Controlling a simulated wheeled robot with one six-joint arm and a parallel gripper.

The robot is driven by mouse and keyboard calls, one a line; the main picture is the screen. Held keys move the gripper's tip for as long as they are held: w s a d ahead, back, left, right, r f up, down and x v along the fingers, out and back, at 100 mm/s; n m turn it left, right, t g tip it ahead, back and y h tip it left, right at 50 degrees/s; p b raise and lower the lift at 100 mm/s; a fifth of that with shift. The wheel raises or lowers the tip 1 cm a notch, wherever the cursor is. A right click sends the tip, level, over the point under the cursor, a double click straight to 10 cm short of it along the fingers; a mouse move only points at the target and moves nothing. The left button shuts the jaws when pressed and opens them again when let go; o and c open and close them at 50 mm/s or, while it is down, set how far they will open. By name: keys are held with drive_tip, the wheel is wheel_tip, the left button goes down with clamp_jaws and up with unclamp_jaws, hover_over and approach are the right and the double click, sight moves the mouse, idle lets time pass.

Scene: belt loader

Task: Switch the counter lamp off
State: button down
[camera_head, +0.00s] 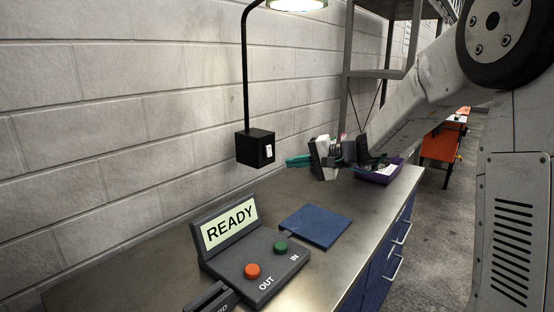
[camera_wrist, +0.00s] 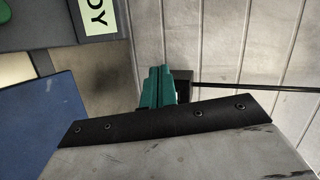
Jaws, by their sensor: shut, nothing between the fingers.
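The counter lamp (camera_head: 297,5) hangs at the top of the head view, cut by the edge, and its underside glows bright. A thin black stem runs down to its black box (camera_head: 247,147), which has a small white switch (camera_head: 268,152) on the side facing right. My gripper (camera_head: 289,162) has green fingers, shut and empty, just right of the box and pointing at it, with a small gap visible in the head view. In the wrist view, the green fingers (camera_wrist: 156,84) partly cover the black box (camera_wrist: 183,84); the switch cannot be made out there.
A control panel (camera_head: 230,264) reading READY, with orange and green buttons, stands on the metal counter (camera_head: 150,260). A blue mat (camera_head: 316,226) lies beside it. A purple tray (camera_head: 382,176) sits behind my gripper. A block wall (camera_head: 120,100) runs behind the lamp.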

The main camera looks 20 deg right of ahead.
sight(269, 151)
drive_tip(key=w+d+f+m+t+h, duration=0.2)
drive_tip(key=w+d+f+m+t, duration=0.2)
drive_tip(key=w+d, duration=0.4)
drive_tip(key=shift+w+f, duration=0.2)
drive_tip(key=shift+w, duration=0.4)
drive_tip(key=x, duration=1.4)
drive_tip(key=shift+d+r, duration=0.1)
